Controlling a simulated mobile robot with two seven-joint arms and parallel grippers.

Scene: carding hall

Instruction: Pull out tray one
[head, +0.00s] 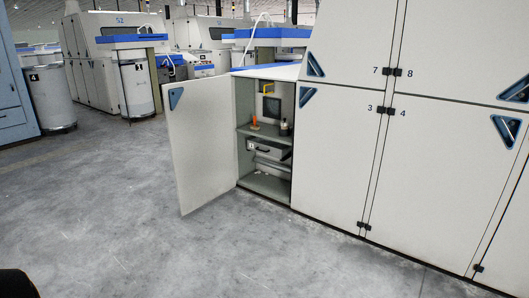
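A tray (268,149) marked "1" sits inside an open cabinet (265,186) near the middle of the head view. Its dark-topped front shows below a shelf, and a small white label is at its left end. I cannot tell how far it stands out. The cabinet door (200,140) is swung open to the left. Neither gripper is in view, and nothing of mine touches the tray. A dark rounded shape, cut off at the lower left corner, cannot be made out.
On the shelf (272,135) above the tray stand an orange item (254,122) and a dark container (284,129). Closed panels (425,155) extend right. Grey floor (110,220) is clear in front. Cans (50,97) and machines stand behind left.

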